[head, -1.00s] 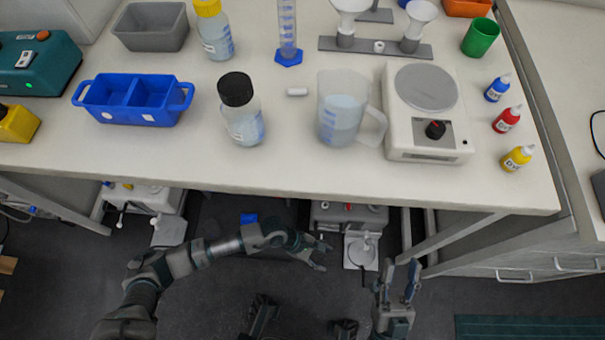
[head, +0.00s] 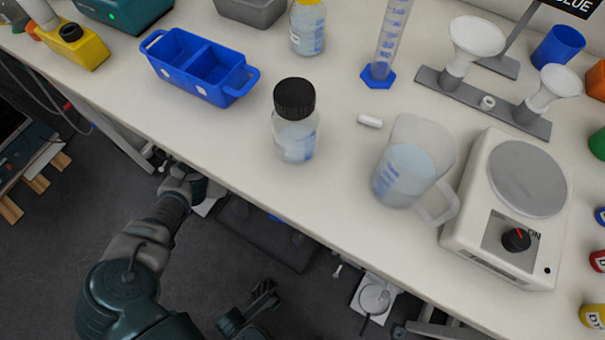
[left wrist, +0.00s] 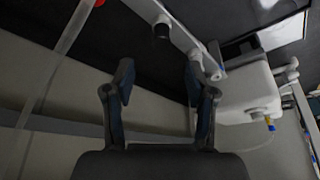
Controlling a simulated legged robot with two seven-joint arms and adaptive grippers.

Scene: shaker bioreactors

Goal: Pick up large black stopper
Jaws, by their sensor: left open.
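A large black cap (head: 294,98) sits on a clear bottle (head: 296,140) that stands upright near the table's front edge in the head view. No separate loose black stopper shows.
A blue divided tray (head: 200,68) stands left of the bottle. A beaker (head: 410,165), a small white bar (head: 370,121) and a hotplate stirrer (head: 510,215) are to the right. A yellow-capped bottle (head: 307,28) and measuring cylinder (head: 388,40) stand behind. The table edge overhangs my left arm.

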